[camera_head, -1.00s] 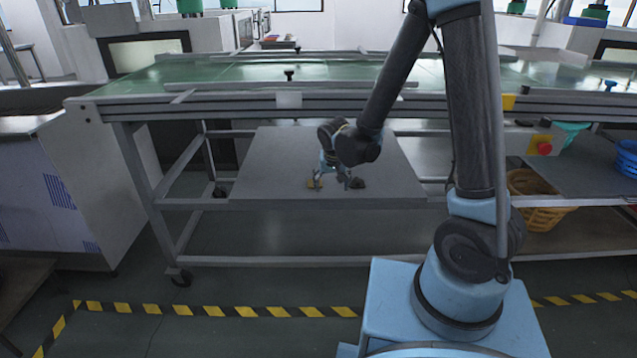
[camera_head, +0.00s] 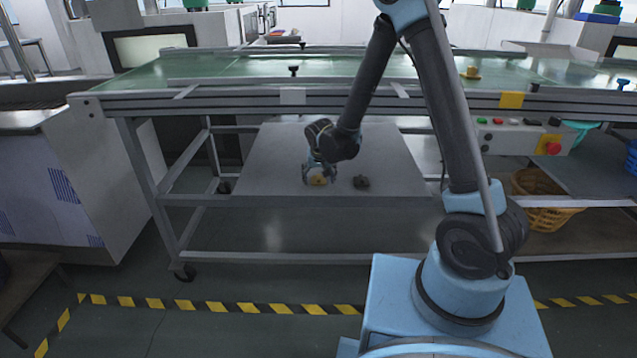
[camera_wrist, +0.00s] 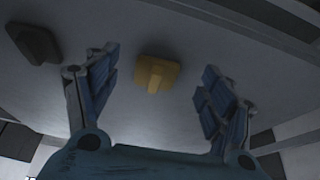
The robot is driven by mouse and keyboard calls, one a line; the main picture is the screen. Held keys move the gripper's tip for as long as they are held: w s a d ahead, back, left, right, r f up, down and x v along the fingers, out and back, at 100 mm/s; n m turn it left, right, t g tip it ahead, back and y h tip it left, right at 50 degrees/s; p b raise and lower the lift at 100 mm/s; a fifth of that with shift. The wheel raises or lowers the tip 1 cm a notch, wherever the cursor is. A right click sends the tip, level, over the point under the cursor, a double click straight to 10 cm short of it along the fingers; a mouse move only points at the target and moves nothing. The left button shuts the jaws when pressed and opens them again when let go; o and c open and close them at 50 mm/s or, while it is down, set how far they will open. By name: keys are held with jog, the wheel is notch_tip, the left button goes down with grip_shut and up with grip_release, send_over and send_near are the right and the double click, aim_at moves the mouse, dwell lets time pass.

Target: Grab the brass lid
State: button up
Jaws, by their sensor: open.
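The brass lid (camera_wrist: 157,73) is a yellow block-like piece with a raised grip, lying on the grey lower shelf (camera_head: 260,170). In the wrist view it sits between and a little beyond my gripper's two open fingers (camera_wrist: 159,88), apart from both. In the head view the brass lid (camera_head: 318,181) shows at my gripper (camera_head: 319,175), partly hidden by the fingers. A dark grey lid-like piece (camera_head: 361,182) lies to its right on the same shelf; it is at upper left in the wrist view (camera_wrist: 34,43).
The table with a green top (camera_head: 400,72) stands over the shelf, limiting height. A small yellow piece (camera_head: 470,73) lies on that top. A control box with a red button (camera_head: 553,148) and a tan basket (camera_head: 545,200) are at right. The shelf's left part is bare.

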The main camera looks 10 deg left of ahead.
aim_at(319, 177)
jog(key=shift+w+a, duration=0.15)
jog(key=shift+w, duration=0.4)
jog(key=w, duration=0.1)
jog(key=w+f, duration=0.1)
jog(key=w+a, duration=0.1)
jog(key=shift+w+f, duration=0.15)
jog(key=shift+f, duration=0.1)
jog(key=shift+w+f, duration=0.25)
jog(key=shift+f, duration=0.35)
jog(key=shift+c, duration=0.6)
jog(key=c, duration=1.3)
